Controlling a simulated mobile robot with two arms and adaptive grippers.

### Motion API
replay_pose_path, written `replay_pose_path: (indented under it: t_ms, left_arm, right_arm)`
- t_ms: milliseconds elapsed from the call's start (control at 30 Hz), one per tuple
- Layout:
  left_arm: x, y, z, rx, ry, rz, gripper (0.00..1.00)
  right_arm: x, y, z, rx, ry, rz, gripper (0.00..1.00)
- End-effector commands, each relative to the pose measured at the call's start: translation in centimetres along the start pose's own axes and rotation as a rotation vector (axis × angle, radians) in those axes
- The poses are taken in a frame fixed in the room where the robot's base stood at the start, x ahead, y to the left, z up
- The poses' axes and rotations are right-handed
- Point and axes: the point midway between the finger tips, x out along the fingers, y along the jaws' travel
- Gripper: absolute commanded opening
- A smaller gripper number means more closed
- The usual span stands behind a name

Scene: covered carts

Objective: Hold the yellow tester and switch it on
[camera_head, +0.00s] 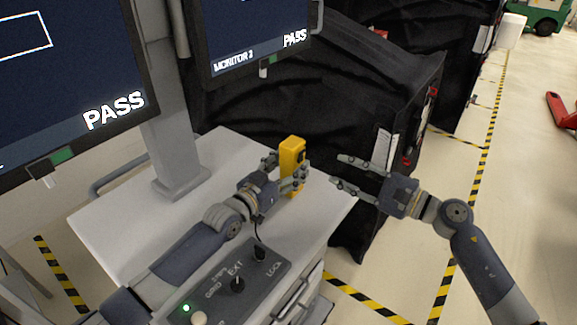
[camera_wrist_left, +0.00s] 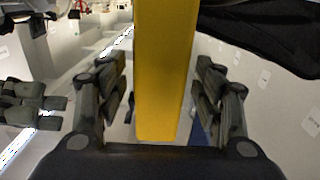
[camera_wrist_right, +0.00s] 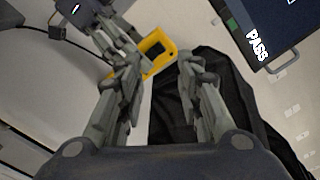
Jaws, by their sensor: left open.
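The yellow tester (camera_head: 292,150) stands upright above the far right part of the white cart top (camera_head: 130,215). My left gripper (camera_head: 285,170) has its fingers on both sides of it. In the left wrist view the tester (camera_wrist_left: 165,70) fills the middle between the fingers (camera_wrist_left: 160,90), with gaps visible on both sides. My right gripper (camera_head: 340,171) is open and empty, just right of the tester. In the right wrist view the tester (camera_wrist_right: 164,40) shows beyond the open right fingers (camera_wrist_right: 158,62), partly behind the left gripper. I cannot make out its switch.
A control panel (camera_head: 222,290) with joysticks and a green light sits at the cart's front. A monitor showing PASS (camera_head: 70,80) stands at left, and a second monitor (camera_head: 255,35) is behind. Black-covered carts (camera_head: 340,100) stand behind.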

Motion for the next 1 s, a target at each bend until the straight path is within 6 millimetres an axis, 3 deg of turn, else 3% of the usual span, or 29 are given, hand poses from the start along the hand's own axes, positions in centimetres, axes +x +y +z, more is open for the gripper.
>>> replay_pose_path:
  t_ms: [67,300,367,533,667,1000]
  left_arm:
    - [0.0,0.0,0.0,0.000,0.000,0.000,0.62]
    - [0.0,0.0,0.0,0.000,0.000,0.000,0.08]
    - [0.0,0.0,0.0,0.000,0.000,0.000,0.08]
    - [0.0,0.0,0.0,0.000,0.000,0.000,0.08]
    - [0.0,0.0,0.0,0.000,0.001,0.000,0.08]
    - [0.0,0.0,-0.1,0.000,0.001,0.000,0.08]
  right_arm:
    - [0.0,0.0,0.0,0.000,0.000,0.000,0.33]
    - [0.0,0.0,0.0,0.000,0.000,0.000,0.33]
    - [0.0,0.0,0.0,0.000,0.000,0.000,0.33]
    - [-0.1,0.0,0.0,0.020,0.003,0.005,0.00]
    - [-0.5,0.0,0.0,0.099,0.017,0.025,0.00]
    - [-2.6,0.2,-0.2,0.504,0.110,0.096,0.00]
